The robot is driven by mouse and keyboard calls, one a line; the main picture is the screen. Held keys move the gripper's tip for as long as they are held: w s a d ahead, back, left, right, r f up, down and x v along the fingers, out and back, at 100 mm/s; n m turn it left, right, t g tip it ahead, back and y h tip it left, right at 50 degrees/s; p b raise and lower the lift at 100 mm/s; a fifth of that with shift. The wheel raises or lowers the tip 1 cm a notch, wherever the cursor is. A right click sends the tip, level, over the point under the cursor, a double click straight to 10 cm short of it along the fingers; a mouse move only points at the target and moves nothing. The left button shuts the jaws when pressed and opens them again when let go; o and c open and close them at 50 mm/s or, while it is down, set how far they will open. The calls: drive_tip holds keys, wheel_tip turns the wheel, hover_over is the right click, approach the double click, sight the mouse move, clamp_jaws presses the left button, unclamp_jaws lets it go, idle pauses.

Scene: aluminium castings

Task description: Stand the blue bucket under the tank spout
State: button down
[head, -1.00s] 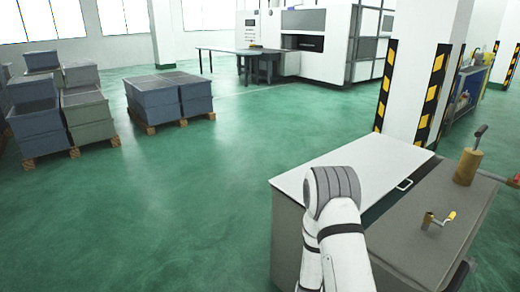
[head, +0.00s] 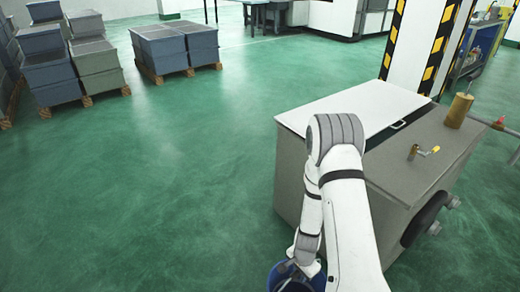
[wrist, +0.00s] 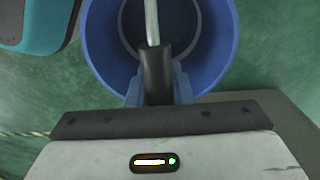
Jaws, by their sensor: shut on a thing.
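The blue bucket (head: 275,280) shows at the bottom edge of the head view, below my arm and partly cut off. In the wrist view the bucket (wrist: 222,50) is open side up and looks empty. My gripper (wrist: 157,90) is shut on the dark grip of its handle, with the bucket hanging below. The grey tank (head: 330,187) has a white lid (head: 350,108) and stands right of the bucket, partly behind my arm. I cannot make out a spout for certain.
A black wheel (head: 425,220) shows low on the tank's right side. A brass cylinder (head: 458,110) and a pipe (head: 495,124) are at its far right. A striped column (head: 435,45) stands behind. Stacked crates (head: 175,48) are at back left; the green floor (head: 180,190) between is clear.

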drive_tip(key=shift+d, duration=0.25)
drive_tip(key=shift+w+r+n, duration=0.2)
drive_tip(key=shift+w+r, duration=0.1)
drive_tip(key=shift+r, duration=0.4)
drive_tip(key=shift+w+r+n, duration=0.2)
drive_tip(key=shift+w+r, duration=0.1)
drive_tip(key=shift+r, duration=0.35)
drive_tip(key=w+r+n+p, duration=0.2)
drive_tip(key=r+p, duration=0.4)
drive_tip(key=r, duration=0.4)
drive_tip(key=w+r+n+p, duration=0.2)
drive_tip(key=r+n+p, duration=0.2)
drive_tip(key=r, duration=0.7)
drive_tip(key=w+r+n+p, duration=0.2)
drive_tip(key=r+n+p, duration=0.1)
drive_tip(key=r+p, duration=0.5)
wheel_tip(320, 180, up, 3)
drive_tip(key=shift+w+n, duration=0.25)
drive_tip(key=shift+n, duration=0.15)
